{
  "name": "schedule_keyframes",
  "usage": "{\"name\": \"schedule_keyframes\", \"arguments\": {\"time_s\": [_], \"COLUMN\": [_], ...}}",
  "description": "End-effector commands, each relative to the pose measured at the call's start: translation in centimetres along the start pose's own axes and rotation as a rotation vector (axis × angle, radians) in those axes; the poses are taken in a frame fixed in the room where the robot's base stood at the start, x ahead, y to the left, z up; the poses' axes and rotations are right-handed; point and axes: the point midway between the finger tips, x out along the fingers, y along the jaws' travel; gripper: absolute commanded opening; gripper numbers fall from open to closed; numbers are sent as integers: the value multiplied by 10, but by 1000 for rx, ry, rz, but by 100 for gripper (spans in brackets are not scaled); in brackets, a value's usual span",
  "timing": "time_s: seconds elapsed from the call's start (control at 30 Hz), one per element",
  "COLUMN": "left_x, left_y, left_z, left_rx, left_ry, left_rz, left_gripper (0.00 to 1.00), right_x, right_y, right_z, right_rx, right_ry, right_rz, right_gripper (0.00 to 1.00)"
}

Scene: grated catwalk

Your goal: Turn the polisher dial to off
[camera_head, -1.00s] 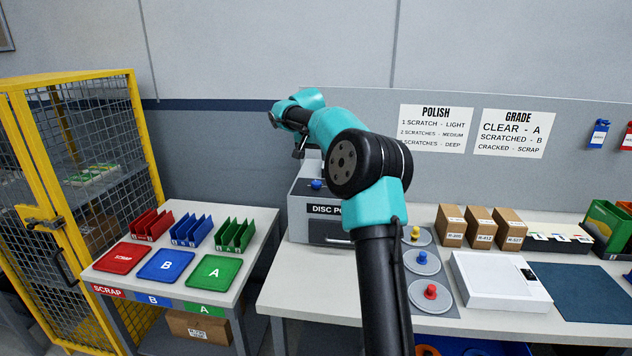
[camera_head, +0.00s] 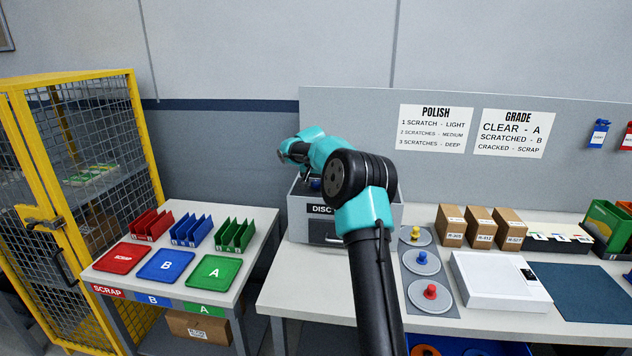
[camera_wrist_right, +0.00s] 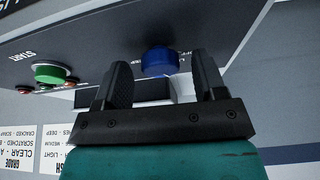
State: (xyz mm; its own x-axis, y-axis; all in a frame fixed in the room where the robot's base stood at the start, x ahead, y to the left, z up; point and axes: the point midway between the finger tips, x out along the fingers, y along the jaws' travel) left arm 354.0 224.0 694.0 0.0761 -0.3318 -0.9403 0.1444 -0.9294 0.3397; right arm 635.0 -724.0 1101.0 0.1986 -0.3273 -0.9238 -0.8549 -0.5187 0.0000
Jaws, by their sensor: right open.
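The disc polisher (camera_head: 325,230) is a grey box on the workbench, partly hidden behind my right arm. Its blue dial (camera_wrist_right: 158,61) shows in the right wrist view, on the panel, with small lettering around it that I cannot fully read. In the head view the dial (camera_head: 315,184) is mostly covered by my arm. My right gripper (camera_wrist_right: 160,80) is open, its two black fingers on either side of the dial in the picture. I cannot tell whether they touch it. A green START button (camera_wrist_right: 50,73) is on the same panel. My left gripper is not in view.
Polishing discs with yellow, blue and red knobs (camera_head: 430,292) lie right of the polisher. Cardboard boxes (camera_head: 480,228) and a white device (camera_head: 500,283) stand further right. A side table (camera_head: 190,285) with coloured trays and racks is at left, beside a yellow cage (camera_head: 75,190).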

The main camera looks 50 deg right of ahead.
Motion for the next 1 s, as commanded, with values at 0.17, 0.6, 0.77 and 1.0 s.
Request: {"name": "schedule_keyframes", "arguments": {"time_s": [0.17,0.6,0.77,1.0], "left_x": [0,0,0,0], "left_y": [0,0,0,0], "left_z": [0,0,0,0], "left_rx": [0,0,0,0], "left_ry": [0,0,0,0], "left_rz": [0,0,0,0], "left_gripper": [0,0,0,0], "right_x": [0,-1,-1,-1], "right_y": [0,0,0,1], "right_z": [0,0,0,0], "right_rx": [0,0,-1,-30], "right_ry": [0,0,0,0], "right_rz": [0,0,0,-12], "right_gripper": [64,22,15,15]}}
